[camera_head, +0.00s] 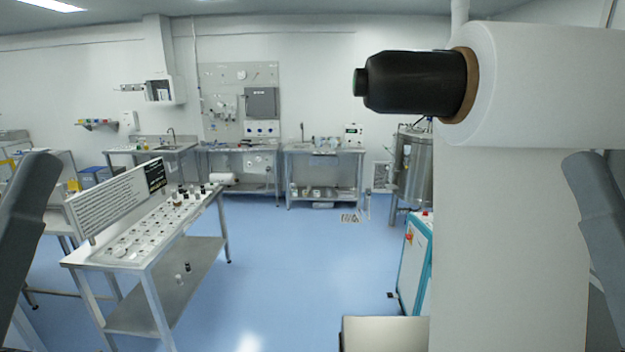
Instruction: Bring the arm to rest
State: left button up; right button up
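Two dark grey links of my own arms show at the left and right edges of the head view. The left one leans inward at the lower left, and the right one stands at the right edge. Neither gripper shows in this view, so I cannot see their fingers or anything in them.
A large white roll (545,85) on a black spindle (415,82) fills the upper right, its web (510,240) hanging down. A metal table (150,262) with small parts and a sign (115,198) stands at left. The blue floor (290,265) between is clear.

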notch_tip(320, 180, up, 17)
jog(key=p, duration=1.4)
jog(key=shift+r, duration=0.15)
